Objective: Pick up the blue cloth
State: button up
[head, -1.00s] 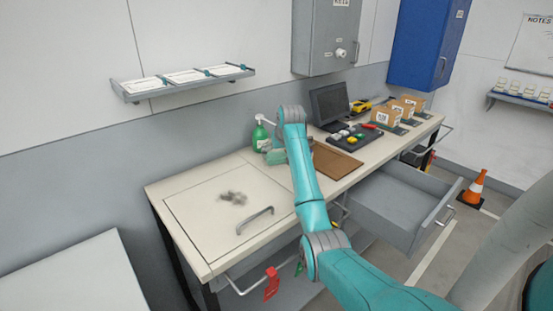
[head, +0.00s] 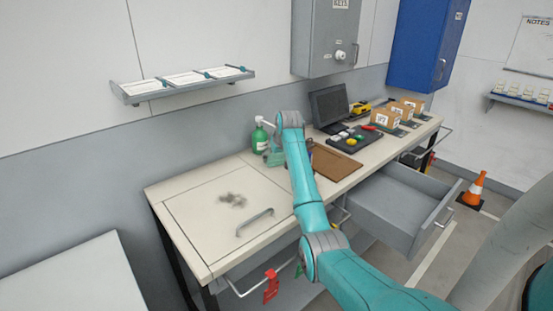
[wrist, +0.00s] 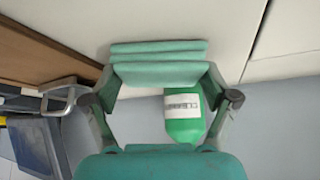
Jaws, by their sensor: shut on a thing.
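The cloth (wrist: 158,50) is a folded, layered blue-green bundle in the wrist view. My gripper (wrist: 160,74) is shut on it, with a finger at each side of the fold. In the head view, a small part of the blue-green bundle (head: 275,158) shows left of my arm, near the green bottle, on or just above the worktop; I cannot tell whether it touches. My arm hides most of the gripper there.
A green spray bottle (head: 259,138) stands close to the gripper; it also shows in the wrist view (wrist: 183,115). A brown board (head: 336,162) lies right of my arm. A drawer (head: 395,205) stands open.

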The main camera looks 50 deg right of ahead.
aim_at(275, 158)
jog(key=shift+r, duration=0.55)
jog(key=shift+a+r, duration=0.2)
jog(key=shift+r, duration=0.4)
jog(key=shift+a+r, duration=0.2)
jog(key=shift+r, duration=0.35)
jog(key=a, duration=1.7)
jog(key=shift+s+a, duration=0.1)
jog(key=shift+s, duration=0.25)
jog(key=o, duration=0.6)
jog(key=shift+c, duration=0.2)
jog(key=c, duration=0.4)
